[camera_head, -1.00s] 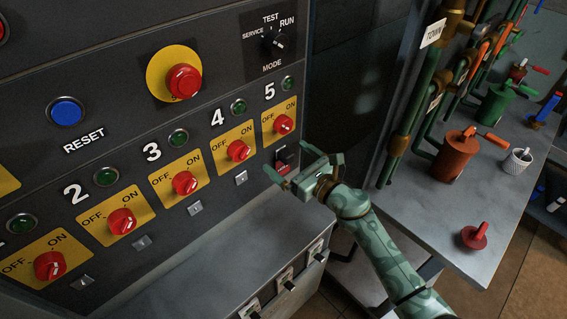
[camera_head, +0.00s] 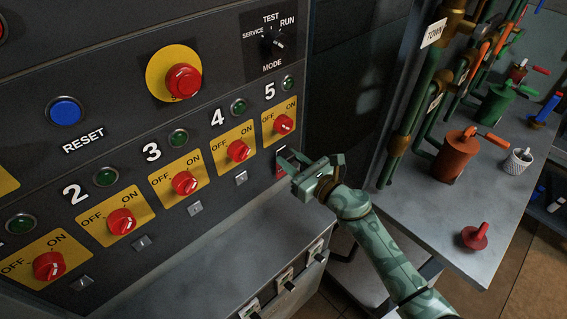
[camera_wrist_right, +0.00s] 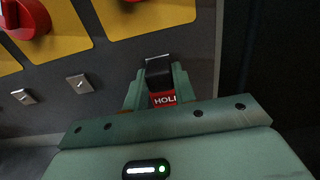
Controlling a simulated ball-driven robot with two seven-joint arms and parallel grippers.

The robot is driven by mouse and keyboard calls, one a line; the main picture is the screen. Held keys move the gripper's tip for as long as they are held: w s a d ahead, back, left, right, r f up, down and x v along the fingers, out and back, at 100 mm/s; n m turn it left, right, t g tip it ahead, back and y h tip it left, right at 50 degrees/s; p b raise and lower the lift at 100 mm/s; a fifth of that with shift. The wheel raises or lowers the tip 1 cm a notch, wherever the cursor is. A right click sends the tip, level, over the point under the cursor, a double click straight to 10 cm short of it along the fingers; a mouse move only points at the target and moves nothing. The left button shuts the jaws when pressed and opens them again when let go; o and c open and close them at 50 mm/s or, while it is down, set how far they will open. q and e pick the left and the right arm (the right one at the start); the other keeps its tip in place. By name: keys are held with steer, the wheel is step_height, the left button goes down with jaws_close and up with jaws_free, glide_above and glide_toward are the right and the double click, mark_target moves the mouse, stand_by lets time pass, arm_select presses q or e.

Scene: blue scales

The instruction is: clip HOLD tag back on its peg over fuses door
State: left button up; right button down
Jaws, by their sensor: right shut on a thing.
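The HOLD tag has a black upper part and a red face lettered in white. It shows in the right wrist view (camera_wrist_right: 164,99) between my fingers, and a sliver of it shows in the head view (camera_head: 280,167) below switch 5. My right gripper (camera_head: 291,160) is shut on the tag at the dark panel; it also shows in the right wrist view (camera_wrist_right: 158,85). A bright metal piece (camera_wrist_right: 158,57) shows at the tag's top. I cannot tell whether the tag hangs on it. No door labelled fuses is readable. My left gripper is out of view.
Switch 5 (camera_head: 284,123) sits just above my right gripper. Small metal clips (camera_head: 241,178) sit under the other switches. A grey ledge (camera_head: 262,226) juts out below.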

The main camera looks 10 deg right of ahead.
mark_target(291, 161)
steer(key=shift+v, duration=2.95)
steer(key=s+d+r+m+t+h, duration=0.1)
steer(key=s+d+r+m+h, duration=0.2)
steer(key=s+r+h, duration=0.2)
steer(key=s+d+r+m+t+h, duration=0.2)
steer(key=s+d+r+m+h, duration=0.1)
steer(key=s, duration=0.7)
step_height(291, 161, up, 2)
steer(key=shift+d+m+h, duration=0.4)
steer(key=shift+d+h, duration=0.25)
steer(key=shift+h, duration=0.35)
steer(key=shift+w, duration=0.1)
